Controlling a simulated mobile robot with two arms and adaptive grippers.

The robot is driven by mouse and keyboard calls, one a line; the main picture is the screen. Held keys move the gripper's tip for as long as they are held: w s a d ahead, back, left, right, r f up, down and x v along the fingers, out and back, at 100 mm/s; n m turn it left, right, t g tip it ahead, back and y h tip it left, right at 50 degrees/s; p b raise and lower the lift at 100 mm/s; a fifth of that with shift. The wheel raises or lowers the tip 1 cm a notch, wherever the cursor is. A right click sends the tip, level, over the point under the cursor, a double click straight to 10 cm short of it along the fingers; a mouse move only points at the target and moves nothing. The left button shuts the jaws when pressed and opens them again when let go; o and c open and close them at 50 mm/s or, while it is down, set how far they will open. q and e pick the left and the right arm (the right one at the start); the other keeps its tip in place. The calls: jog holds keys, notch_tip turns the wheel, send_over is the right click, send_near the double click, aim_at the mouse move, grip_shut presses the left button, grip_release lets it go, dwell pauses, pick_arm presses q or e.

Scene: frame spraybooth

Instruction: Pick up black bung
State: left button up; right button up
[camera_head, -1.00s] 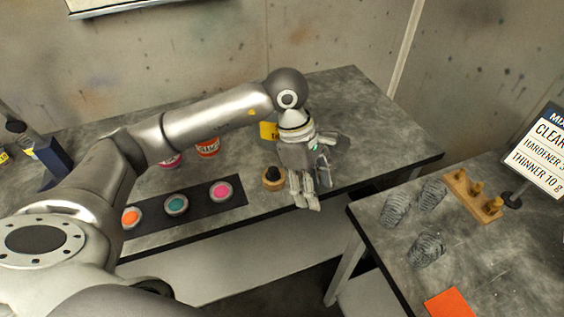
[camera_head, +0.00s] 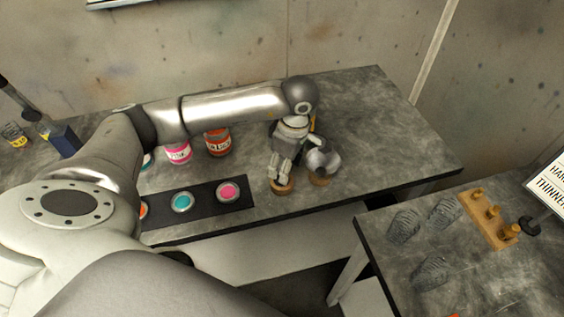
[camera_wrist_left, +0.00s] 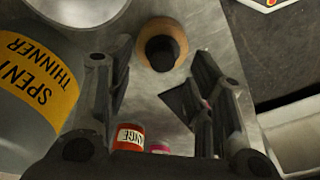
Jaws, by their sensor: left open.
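The black bung (camera_wrist_left: 161,51) sits in a round wooden ring (camera_wrist_left: 181,36) at the top middle of the left wrist view. My left gripper (camera_wrist_left: 163,62) is open and empty, with its fingers on either side of the line toward the bung. In the head view the wooden ring (camera_head: 282,187) shows below the fingers of my left gripper (camera_head: 279,177), which hide the bung. I cannot tell whether the fingers touch the ring. My right gripper is not in view.
A spent thinner container (camera_wrist_left: 35,85) stands close left in the wrist view. Beside the gripper are a rounded grey object (camera_head: 323,160) and another wooden piece (camera_head: 319,180). Paint cans (camera_head: 217,142) and a dark mat (camera_head: 208,208) are left. The table's right end is clear.

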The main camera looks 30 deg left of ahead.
pick_arm(q)
jog(key=f, duration=0.2)
jog(key=f+p, duration=0.1)
jog(key=shift+s+a, duration=0.25)
jog(key=shift+a, duration=0.1)
jog(key=shift+w+f, duration=0.1)
jog(key=shift+f, duration=0.25)
jog(key=c, duration=1)
